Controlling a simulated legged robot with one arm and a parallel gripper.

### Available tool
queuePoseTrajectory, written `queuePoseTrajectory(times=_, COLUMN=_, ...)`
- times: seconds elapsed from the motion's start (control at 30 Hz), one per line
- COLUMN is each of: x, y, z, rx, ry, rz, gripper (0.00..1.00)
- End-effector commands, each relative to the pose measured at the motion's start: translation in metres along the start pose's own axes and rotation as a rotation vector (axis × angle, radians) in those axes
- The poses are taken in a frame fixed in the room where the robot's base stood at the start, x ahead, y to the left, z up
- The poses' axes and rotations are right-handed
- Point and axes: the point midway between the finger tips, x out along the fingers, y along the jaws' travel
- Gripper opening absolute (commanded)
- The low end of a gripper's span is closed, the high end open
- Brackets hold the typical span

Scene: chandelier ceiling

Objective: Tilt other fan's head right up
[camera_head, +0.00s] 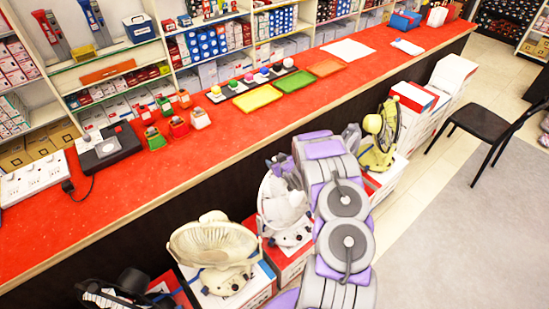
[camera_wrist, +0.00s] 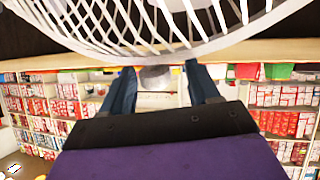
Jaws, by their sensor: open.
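A white fan (camera_head: 284,203) stands on a box in the middle of the row along the counter, its head partly hidden by my arm. A cream fan (camera_head: 213,245) stands left of it, facing up. A yellow-green fan (camera_head: 385,132) stands farther back to the right. My gripper (camera_wrist: 163,78) is open, with two dark blue fingers apart in the wrist view. A white fan cage (camera_wrist: 150,25) spans the top of that view, close beyond the fingers. A grey rounded part shows between the fingertips; I cannot tell whether they touch it.
A long red counter (camera_head: 120,190) runs behind the fans, bearing trays, colored buttons and small devices. A dark fan (camera_head: 128,290) sits at the bottom left. Stacked boxes (camera_head: 440,85) and a black chair (camera_head: 490,125) stand right. The floor there is clear.

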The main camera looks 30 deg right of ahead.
Motion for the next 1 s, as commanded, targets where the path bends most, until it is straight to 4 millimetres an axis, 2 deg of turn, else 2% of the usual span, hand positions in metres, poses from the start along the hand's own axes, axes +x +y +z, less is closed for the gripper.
queuePoseTrajectory(times=0.3, x=-0.046, y=0.009, z=0.004, rx=0.011, ry=-0.005, rz=0.000, gripper=0.61)
queuePoseTrajectory(times=0.7, x=-0.107, y=0.008, z=0.001, rx=0.007, ry=0.001, rz=0.004, gripper=0.61)
queuePoseTrajectory(times=0.83, x=-0.117, y=0.007, z=0.002, rx=0.008, ry=-0.001, rz=0.004, gripper=0.61)
queuePoseTrajectory(times=1.0, x=-0.120, y=0.010, z=0.003, rx=0.011, ry=-0.002, rz=0.003, gripper=0.61)
